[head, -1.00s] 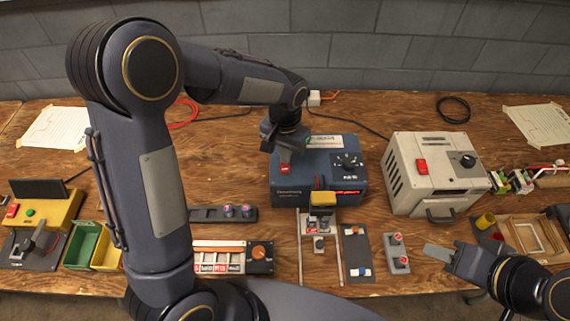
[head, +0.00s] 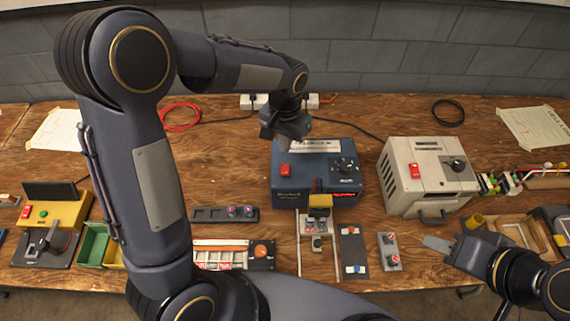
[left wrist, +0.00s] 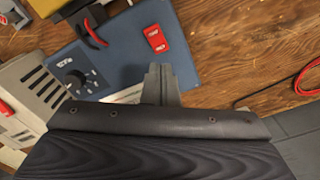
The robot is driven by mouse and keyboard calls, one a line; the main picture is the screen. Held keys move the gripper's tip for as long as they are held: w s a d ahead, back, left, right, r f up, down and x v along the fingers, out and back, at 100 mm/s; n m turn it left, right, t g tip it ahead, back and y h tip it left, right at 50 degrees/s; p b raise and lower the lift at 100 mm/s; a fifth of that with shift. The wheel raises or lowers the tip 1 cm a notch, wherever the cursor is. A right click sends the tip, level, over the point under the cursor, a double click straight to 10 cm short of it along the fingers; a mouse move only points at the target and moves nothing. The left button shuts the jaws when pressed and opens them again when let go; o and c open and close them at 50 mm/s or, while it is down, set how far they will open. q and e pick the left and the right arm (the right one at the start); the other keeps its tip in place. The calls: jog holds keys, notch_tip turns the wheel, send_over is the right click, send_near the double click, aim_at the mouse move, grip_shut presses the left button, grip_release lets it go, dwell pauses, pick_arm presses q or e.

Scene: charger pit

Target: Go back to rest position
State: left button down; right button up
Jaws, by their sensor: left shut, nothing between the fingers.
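My left gripper (head: 287,127) hangs over the back edge of the dark blue charger box (head: 312,172), by the wall side. Its fingers (left wrist: 158,82) are together and empty in the left wrist view, in front of the box's blue top. The box's red switch (head: 286,170) is clear of the fingers; it also shows in the left wrist view (left wrist: 155,39). My right gripper (head: 438,244) is low at the right, over the front of the table. I see it edge-on, and its finger gap cannot be made out.
A beige box (head: 428,178) with a red switch stands right of the blue one. A two-rail slide (head: 318,240), a dark strip (head: 354,250) and a small grey block (head: 389,250) lie in front. A green bin (head: 92,243) is at left.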

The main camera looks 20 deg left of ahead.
dwell(0.5)
pick_arm(q)
jog(key=s+a+r+n+t+h, duration=0.2)
jog(key=s+a+r+n+h, duration=0.1)
jog(key=s+a+r, duration=0.55)
jog(key=s+d+r+n+t, duration=0.1)
jog(key=s+t, duration=0.2)
jog(key=s, duration=1)
jog(key=shift+s+r+t+h, duration=0.15)
jog(key=shift+s+t+h, duration=0.15)
jog(key=shift+h, duration=0.1)
